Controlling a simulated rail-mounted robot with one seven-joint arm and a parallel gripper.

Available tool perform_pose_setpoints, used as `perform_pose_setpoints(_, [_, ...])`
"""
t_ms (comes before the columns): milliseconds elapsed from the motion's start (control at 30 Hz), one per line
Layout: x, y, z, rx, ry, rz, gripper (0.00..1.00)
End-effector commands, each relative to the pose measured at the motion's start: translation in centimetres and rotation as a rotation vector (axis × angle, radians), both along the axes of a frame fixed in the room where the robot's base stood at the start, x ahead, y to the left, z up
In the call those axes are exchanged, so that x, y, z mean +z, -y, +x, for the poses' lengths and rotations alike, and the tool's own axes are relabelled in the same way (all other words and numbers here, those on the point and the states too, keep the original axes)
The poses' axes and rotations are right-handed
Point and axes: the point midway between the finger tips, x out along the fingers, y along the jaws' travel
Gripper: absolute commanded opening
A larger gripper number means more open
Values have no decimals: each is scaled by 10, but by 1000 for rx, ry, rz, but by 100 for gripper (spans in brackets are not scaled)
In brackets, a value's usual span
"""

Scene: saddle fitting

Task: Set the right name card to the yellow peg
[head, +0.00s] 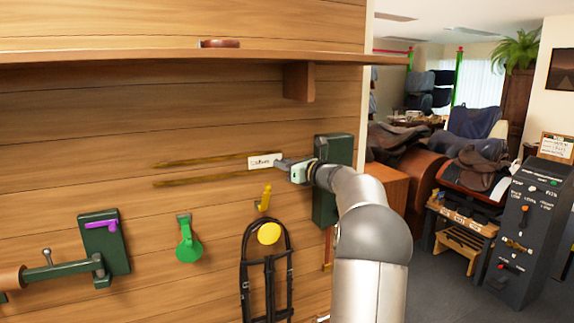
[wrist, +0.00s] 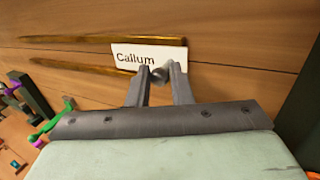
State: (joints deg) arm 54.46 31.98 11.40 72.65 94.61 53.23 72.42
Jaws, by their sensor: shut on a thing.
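A white name card (head: 264,161) is at the right ends of two brass rails (head: 200,160) on the wooden wall. In the wrist view the card (wrist: 134,56) reads "Callum". My gripper (head: 280,163) is shut on the card at its right end. In the wrist view the fingers (wrist: 159,78) meet at its lower right corner, around a dark rounded piece. I cannot tell whether the card touches the rails. The yellow peg (head: 269,234) is below the card, a round yellow disc with a yellow hook (head: 264,196) above it. A dark bridle (head: 268,275) hangs there.
A green peg (head: 188,243) and a dark green bracket (head: 103,243) with a purple piece (head: 100,225) are to the left. A wooden shelf (head: 150,56) runs above. A dark green plate (head: 333,150) is on the wall behind my arm. The wall between card and yellow hook looks clear.

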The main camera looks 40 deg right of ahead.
Motion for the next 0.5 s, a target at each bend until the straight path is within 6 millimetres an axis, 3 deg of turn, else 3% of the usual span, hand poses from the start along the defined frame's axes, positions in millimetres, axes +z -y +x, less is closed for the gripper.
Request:
perform_pose_setpoints(267, [1,5,-2,-11,-1,-2,0])
perform_pose_setpoints(300, [1,5,-2,-11,-1,-2,28])
perform_pose_setpoints(333, [1,5,-2,-10,-1,-2,36])
perform_pose_setpoints(500, [1,4,-2,-9,-1,-2,39])
